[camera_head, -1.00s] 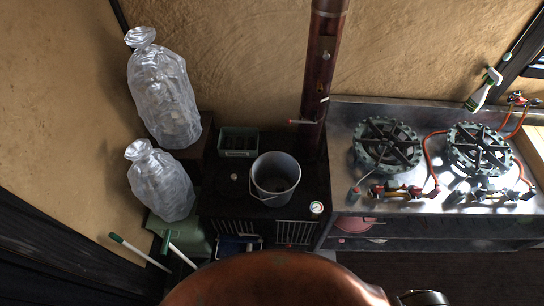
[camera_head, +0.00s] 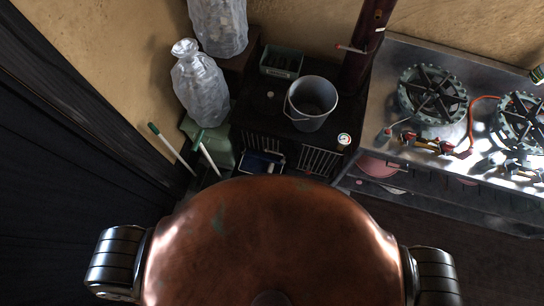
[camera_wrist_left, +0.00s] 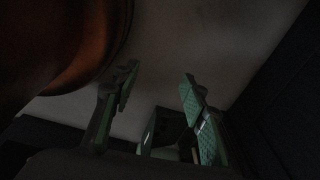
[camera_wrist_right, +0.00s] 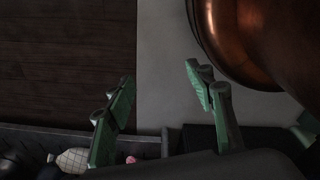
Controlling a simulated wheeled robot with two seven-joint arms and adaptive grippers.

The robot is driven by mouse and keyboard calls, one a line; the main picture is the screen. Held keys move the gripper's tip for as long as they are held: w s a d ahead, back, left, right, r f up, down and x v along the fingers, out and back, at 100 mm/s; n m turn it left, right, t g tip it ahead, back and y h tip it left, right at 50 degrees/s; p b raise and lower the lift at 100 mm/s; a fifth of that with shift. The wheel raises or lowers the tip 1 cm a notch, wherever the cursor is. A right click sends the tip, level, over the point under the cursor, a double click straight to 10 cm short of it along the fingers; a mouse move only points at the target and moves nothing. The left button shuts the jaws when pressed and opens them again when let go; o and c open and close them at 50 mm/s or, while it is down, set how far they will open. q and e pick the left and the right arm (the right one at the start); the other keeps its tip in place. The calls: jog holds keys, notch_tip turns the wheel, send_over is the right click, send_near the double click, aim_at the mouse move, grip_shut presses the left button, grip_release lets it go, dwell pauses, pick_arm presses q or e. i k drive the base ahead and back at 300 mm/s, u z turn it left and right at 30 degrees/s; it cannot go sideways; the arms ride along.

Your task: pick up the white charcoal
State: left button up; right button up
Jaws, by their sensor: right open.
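No piece is clearly recognisable as white charcoal. A small green tray (camera_head: 264,69) at the back of the black stove top holds dark pieces, too small to identify. A grey bucket (camera_head: 311,122) stands on the stove top in front of it; its inside looks dark. Neither gripper shows in the head view. In the left wrist view my left gripper (camera_wrist_left: 160,88) has its green fingers spread with nothing between them. In the right wrist view my right gripper (camera_wrist_right: 160,80) is open and empty. Both are away from the stove top.
Clear wrapped bags (camera_head: 202,88) stand left of the black stove (camera_head: 262,112). Green-handled tools (camera_head: 172,149) lean at its front left. A metal counter with gas burners (camera_head: 432,95) is on the right. A dark pipe (camera_head: 367,45) rises behind. Dark floor (camera_head: 440,225) is clear at right.

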aim_at(271, 165)
jog(key=z, duration=0.05)
jog(key=k, duration=1.15)
jog(key=u, duration=0.75)
jog(key=i, duration=1.4)
jog(key=z, duration=0.75)
